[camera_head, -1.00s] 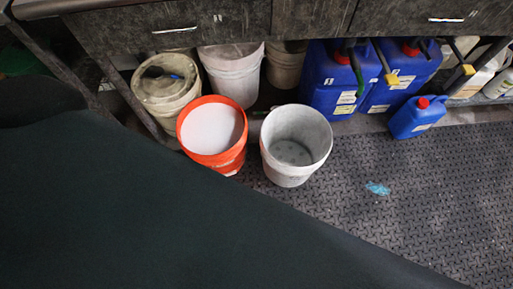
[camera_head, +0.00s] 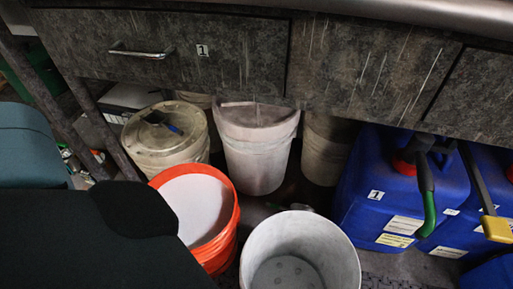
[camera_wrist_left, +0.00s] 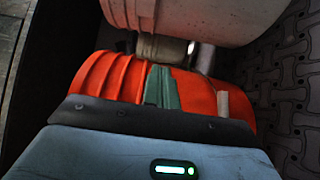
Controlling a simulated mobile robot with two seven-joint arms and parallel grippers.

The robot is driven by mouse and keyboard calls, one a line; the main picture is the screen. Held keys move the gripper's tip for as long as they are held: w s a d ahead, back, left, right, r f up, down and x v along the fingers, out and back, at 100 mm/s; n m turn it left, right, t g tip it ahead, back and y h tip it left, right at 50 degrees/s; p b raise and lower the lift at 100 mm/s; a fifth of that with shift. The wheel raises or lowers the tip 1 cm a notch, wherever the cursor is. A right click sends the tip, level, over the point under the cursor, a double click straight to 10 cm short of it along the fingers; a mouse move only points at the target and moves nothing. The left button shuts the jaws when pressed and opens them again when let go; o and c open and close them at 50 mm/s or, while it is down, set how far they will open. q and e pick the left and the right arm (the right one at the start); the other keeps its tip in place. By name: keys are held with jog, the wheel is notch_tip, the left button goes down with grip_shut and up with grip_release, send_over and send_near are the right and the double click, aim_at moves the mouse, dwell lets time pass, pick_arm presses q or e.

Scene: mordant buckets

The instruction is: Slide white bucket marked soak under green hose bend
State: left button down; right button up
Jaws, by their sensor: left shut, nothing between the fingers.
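A white bucket (camera_head: 345,262), open and empty inside, stands on the floor at the bottom centre of the head view; no "soak" mark is readable. Another white bucket (camera_head: 257,160) stands behind it under the counter. A black hose with a green end bend (camera_head: 429,213) hangs in front of a blue canister, right of the front bucket. In the left wrist view, my left gripper (camera_wrist_left: 162,88) is shut and empty in front of an orange bucket (camera_wrist_left: 95,78), with a whitish bucket (camera_wrist_left: 200,15) beyond it. I cannot tell whether it touches the orange one. My right gripper is out of view.
The orange bucket of whitish liquid (camera_head: 232,220) stands close left of the front white bucket. A lidded beige bucket (camera_head: 165,140) stands behind it. Blue canisters (camera_head: 375,195) fill the right side. The counter (camera_head: 350,65) overhangs the back row.

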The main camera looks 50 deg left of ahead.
pick_arm(q)
jog(key=w+d+b, duration=0.1)
jog(key=w+d, duration=0.4)
jog(key=w, duration=0.7)
jog(key=shift+w+d+f+b, duration=0.2)
jog(key=shift+f+b, duration=0.1)
jog(key=shift+f, duration=0.15)
